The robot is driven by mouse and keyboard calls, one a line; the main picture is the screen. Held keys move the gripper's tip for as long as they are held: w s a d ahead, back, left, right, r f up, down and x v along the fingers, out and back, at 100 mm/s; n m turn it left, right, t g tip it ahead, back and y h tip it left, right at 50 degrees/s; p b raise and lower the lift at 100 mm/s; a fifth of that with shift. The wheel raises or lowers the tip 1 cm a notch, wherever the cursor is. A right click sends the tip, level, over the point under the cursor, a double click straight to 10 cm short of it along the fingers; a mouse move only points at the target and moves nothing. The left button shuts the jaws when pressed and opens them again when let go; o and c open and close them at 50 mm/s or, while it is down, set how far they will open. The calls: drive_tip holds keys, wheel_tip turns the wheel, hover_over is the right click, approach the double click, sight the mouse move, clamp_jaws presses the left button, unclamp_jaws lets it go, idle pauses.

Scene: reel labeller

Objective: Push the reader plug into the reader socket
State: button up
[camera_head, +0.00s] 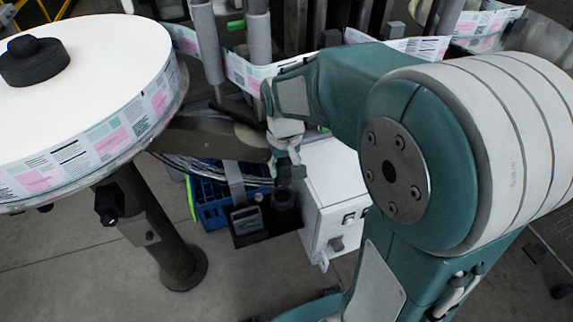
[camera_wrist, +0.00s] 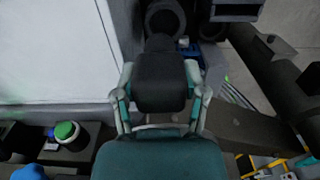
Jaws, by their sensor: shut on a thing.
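My gripper (camera_head: 287,170) hangs beside a white cabinet, under my arm, in the head view. In the wrist view my gripper (camera_wrist: 161,72) has its two fingers on either side of a black block, which looks like the reader plug (camera_wrist: 160,88). The plug narrows at its far end, towards a dark round opening or part (camera_wrist: 166,18) that may be the reader socket. I cannot tell whether the two touch. In the head view the area below the fingers is dark, and plug and socket are hard to tell apart.
The white cabinet (camera_head: 335,190) stands close beside my gripper. A blue crate (camera_head: 212,207) is on the floor to the left. A large label reel (camera_head: 90,95) fills the left, with a printed label strip (camera_head: 240,72) running behind my arm. A green-topped button (camera_wrist: 67,131) shows in the wrist view.

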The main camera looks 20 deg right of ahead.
sight(282, 181)
drive_tip(key=shift+a, duration=0.5)
drive_tip(key=shift+d, duration=0.1)
drive_tip(key=shift+a+f, duration=0.2)
drive_tip(key=shift+a, duration=0.1)
drive_tip(key=shift+d+f, duration=0.2)
drive_tip(key=shift+f, duration=2.55)
drive_tip(key=shift+r, duration=0.1)
drive_tip(key=shift+w+d+r, duration=0.1)
drive_tip(key=shift+r, duration=0.2)
